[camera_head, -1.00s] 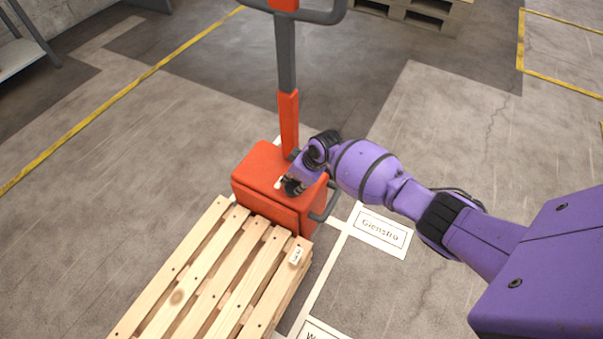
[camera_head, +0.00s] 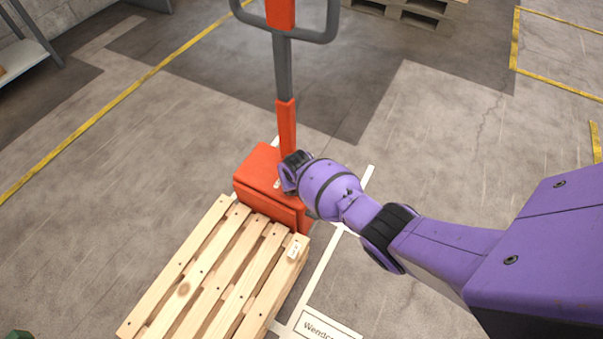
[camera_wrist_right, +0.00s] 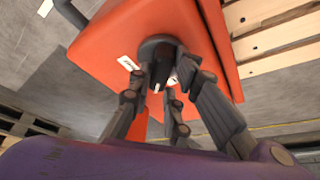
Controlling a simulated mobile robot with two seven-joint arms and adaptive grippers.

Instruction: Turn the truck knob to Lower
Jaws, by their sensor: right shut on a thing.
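The orange-red pallet truck (camera_head: 262,168) stands in the middle of the head view, with its upright mast and grey loop handle. The truck body also fills the upper part of the right wrist view (camera_wrist_right: 110,40). The dark round knob (camera_wrist_right: 160,45) sits on the truck's top face. My right gripper (camera_wrist_right: 165,75) is shut on the knob, its grey fingers around it. White label patches show beside the knob; their text is too small to read. In the head view my wrist hides the knob and fingers. My left gripper is not in view.
A wooden pallet (camera_head: 215,275) lies directly in front of the truck body. A white floor label (camera_head: 325,328) is at its right. Another pallet (camera_head: 415,15) stands at the back, and a shelf (camera_head: 25,55) at the far left. Floor around the truck is mostly clear.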

